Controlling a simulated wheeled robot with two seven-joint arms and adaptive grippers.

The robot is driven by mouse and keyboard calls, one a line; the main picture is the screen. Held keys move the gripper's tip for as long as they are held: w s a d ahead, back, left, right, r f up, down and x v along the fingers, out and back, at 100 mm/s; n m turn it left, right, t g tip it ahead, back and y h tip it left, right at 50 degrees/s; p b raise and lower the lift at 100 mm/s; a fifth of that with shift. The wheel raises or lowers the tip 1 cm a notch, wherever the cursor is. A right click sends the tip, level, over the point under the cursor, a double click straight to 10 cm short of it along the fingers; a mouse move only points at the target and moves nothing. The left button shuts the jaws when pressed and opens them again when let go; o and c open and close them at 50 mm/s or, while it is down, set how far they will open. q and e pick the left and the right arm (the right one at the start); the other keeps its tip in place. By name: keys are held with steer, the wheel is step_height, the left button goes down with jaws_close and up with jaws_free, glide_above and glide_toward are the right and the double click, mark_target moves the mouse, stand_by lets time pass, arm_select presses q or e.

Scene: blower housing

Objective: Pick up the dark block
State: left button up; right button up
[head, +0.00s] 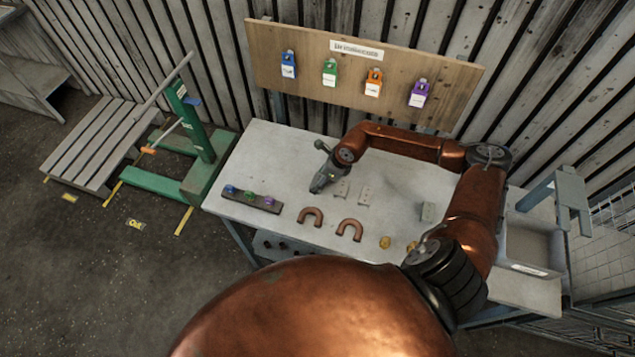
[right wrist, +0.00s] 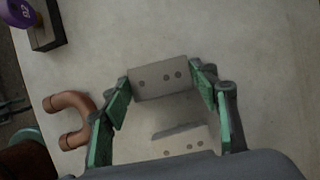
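A grey block (right wrist: 158,78) with a few dark holes in its face sits between the fingertips of my right gripper (head: 320,180) in the right wrist view. The green-padded fingers meet its two ends and appear shut on it. It looks slightly tilted, with a dark patch on the table below. In the head view the gripper is low over the middle of the table, and the block is hard to make out there. A similar pale plate (right wrist: 184,143) with holes lies nearby, partly hidden by the gripper body. My left gripper is not in view.
The grey table (head: 265,155) also bears a dark strip (head: 262,205) with coloured knobs, two copper U-shaped pieces (head: 311,216) and small brass pieces (head: 385,242). A wooden board (head: 300,55) with coloured tags stands behind. A grey bin (head: 530,245) is at the right.

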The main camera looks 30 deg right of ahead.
steer(key=c, duration=0.8)
steer(key=shift+r, duration=0.15)
